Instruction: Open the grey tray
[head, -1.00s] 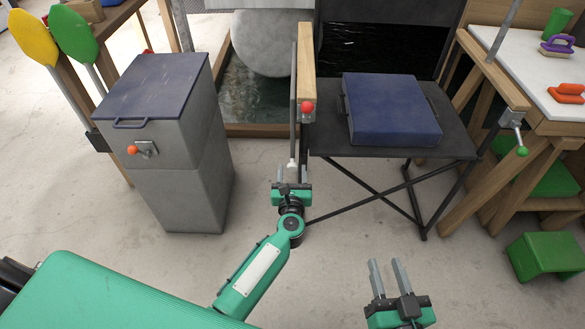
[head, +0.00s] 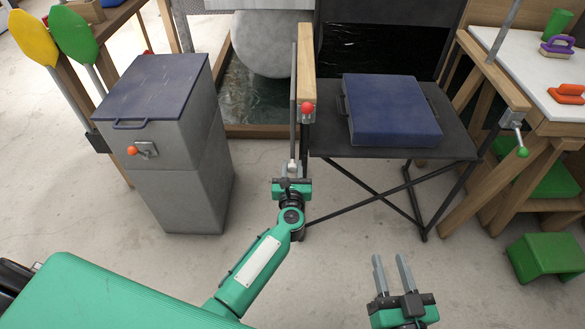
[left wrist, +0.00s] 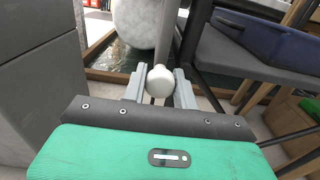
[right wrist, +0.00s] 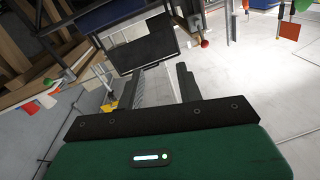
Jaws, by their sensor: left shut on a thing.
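A thin grey panel (head: 294,105), which looks like the grey tray seen edge-on, stands upright beside a wooden post (head: 306,60). A white knob (head: 291,163) is at its lower end. My left gripper (head: 291,172) is shut on this knob. In the left wrist view the round knob (left wrist: 161,80) sits between the two fingers, with the grey panel (left wrist: 166,35) rising behind it. The tray's broad face is hidden from the head view. My right gripper (head: 392,272) is open and empty above the floor at the front.
A dark folding table (head: 400,150) with a blue case (head: 388,108) stands just right of the post. A grey bin (head: 180,180) with a blue lid is at the left. A wooden bench (head: 500,130) and a green stool (head: 548,255) are at the right. Floor in front is clear.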

